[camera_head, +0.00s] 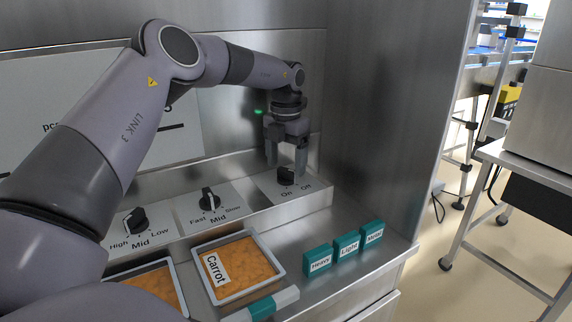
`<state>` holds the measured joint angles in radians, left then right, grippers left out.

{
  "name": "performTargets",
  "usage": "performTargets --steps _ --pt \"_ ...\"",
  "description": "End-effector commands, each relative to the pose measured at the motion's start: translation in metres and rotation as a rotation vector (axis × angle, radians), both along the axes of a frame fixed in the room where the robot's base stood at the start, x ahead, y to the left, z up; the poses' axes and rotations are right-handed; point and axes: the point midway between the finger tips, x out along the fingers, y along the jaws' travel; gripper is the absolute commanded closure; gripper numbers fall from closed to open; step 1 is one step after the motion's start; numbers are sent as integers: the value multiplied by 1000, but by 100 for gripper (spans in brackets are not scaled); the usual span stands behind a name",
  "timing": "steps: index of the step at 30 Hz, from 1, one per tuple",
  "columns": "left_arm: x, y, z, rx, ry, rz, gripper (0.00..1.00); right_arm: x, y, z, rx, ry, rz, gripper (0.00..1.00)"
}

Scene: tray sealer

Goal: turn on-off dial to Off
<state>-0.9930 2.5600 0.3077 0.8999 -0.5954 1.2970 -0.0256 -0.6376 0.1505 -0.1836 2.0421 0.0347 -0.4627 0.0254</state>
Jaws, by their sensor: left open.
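Which label the dial points to is hard to tell at this size. My left gripper (286,166) is open, pointing down, with its fingertips just above and on either side of the dial. I cannot tell whether either finger touches it. My right gripper is not in view.
A Fast/Slow dial (209,199) and a High/Low dial (135,221) stand left on the same ledge. In front are a Carrot tray (208,282) and several teal blocks, one labelled Light (347,245). A metal wall (385,110) closes the right side.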

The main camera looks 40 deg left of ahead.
Motion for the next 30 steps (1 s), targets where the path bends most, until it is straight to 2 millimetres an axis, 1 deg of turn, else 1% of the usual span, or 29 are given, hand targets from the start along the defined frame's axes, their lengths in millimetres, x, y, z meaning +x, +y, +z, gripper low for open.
performTargets --steps 1,3,6,10,14,30 --pt "1 0 11 0 -4 1 26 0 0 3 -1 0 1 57" --pt "0 0 24 -1 -3 1 26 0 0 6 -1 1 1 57" --pt "0 0 39 0 -2 1 26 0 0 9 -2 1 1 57" --pt "0 0 52 0 0 1 26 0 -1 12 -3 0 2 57" --pt "0 0 56 0 1 1 26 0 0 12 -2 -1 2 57" --pt "0 0 55 0 1 1 26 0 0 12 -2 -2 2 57"
